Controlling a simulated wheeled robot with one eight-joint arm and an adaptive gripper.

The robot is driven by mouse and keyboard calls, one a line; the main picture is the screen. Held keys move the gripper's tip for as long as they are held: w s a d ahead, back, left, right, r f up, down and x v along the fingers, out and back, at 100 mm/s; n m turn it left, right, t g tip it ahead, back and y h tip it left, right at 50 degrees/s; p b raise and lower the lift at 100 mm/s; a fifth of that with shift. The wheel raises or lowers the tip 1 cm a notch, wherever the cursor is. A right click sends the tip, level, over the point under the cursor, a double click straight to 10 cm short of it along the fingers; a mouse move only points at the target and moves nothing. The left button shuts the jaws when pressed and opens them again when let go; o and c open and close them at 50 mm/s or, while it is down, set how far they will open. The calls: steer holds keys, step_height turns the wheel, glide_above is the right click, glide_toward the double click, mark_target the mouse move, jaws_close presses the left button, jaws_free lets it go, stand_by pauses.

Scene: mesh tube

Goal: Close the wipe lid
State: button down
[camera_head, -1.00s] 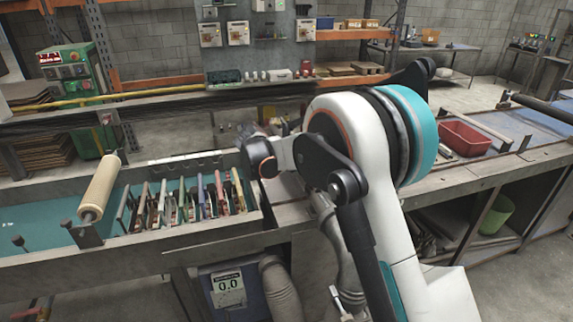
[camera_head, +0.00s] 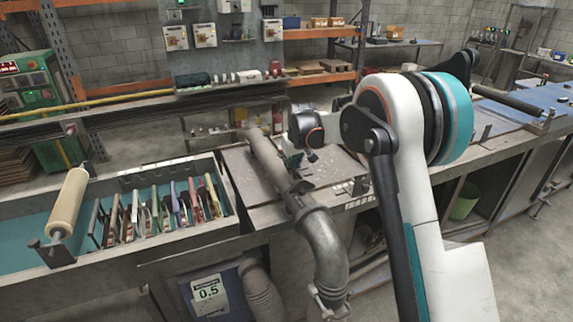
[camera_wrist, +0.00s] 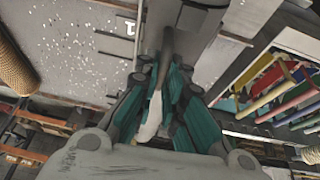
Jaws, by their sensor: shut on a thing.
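I cannot single out a wipe lid by its look. A grey duct-like pipe (camera_head: 270,158) with a bent lower end runs over the bench in the head view. My gripper (camera_head: 296,162) is beside the pipe's upper part, partly hidden by my wrist. In the wrist view my gripper (camera_wrist: 166,95) has its teal-padded fingers close together on a narrow grey part (camera_wrist: 167,48). A whitish piece (camera_wrist: 152,118) shows between the fingers. Where the held part ends is hidden.
A rack of coloured-handled tools (camera_head: 160,212) stands in the trough at left, beside a tan roller (camera_head: 68,203). The speckled bench top (camera_wrist: 75,45) lies beside my gripper. A yellow-green bin (camera_head: 465,200) is under the right bench.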

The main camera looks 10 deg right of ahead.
steer(key=shift+w+d+f, duration=0.1)
steer(key=shift+d+f, duration=0.2)
steer(key=shift+d, duration=0.1)
steer(key=shift+d, duration=0.1)
steer(key=c, duration=1.9)
jaws_free()
steer(key=shift+f, duration=0.1)
steer(key=shift+o, duration=1.1)
steer(key=shift+w+d, duration=0.1)
steer(key=shift+d, duration=0.15)
steer(key=shift+a, duration=0.2)
steer(key=v, duration=1.2)
